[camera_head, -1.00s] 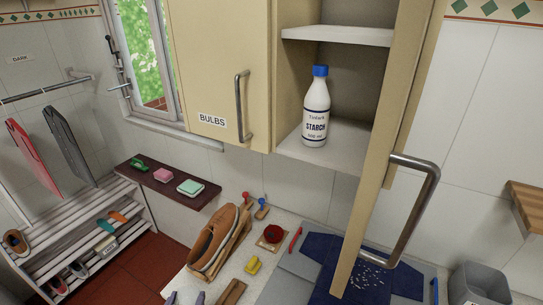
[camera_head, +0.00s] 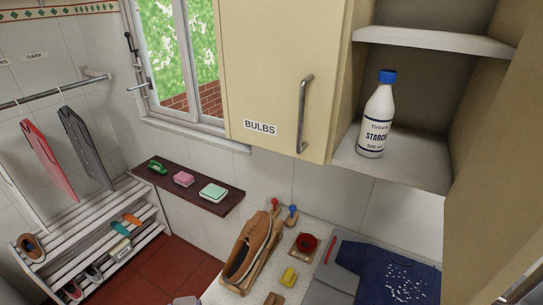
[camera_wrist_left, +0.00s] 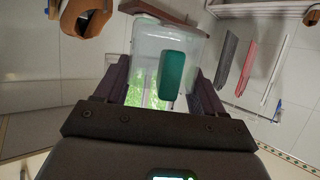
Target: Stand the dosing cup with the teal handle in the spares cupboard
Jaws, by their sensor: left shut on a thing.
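In the left wrist view my left gripper (camera_wrist_left: 161,88) is shut on the dosing cup (camera_wrist_left: 148,38), a clear, see-through vessel with a teal handle (camera_wrist_left: 173,74) facing the camera. Neither gripper nor the cup shows in the head view. An open cupboard (camera_head: 400,165) at the upper right has two visible shelf levels, and its open door (camera_head: 500,170) stands at the right edge. No name label for this cupboard is visible, so I cannot tell if it is the spares cupboard.
A starch bottle (camera_head: 377,115) stands at the left of the open cupboard's lower shelf, with bare shelf to its right. A closed door labelled BULBS (camera_head: 275,75) adjoins it. Below are a brown shoe (camera_head: 250,245), a red round item (camera_head: 306,243) and blue cloth (camera_head: 395,272).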

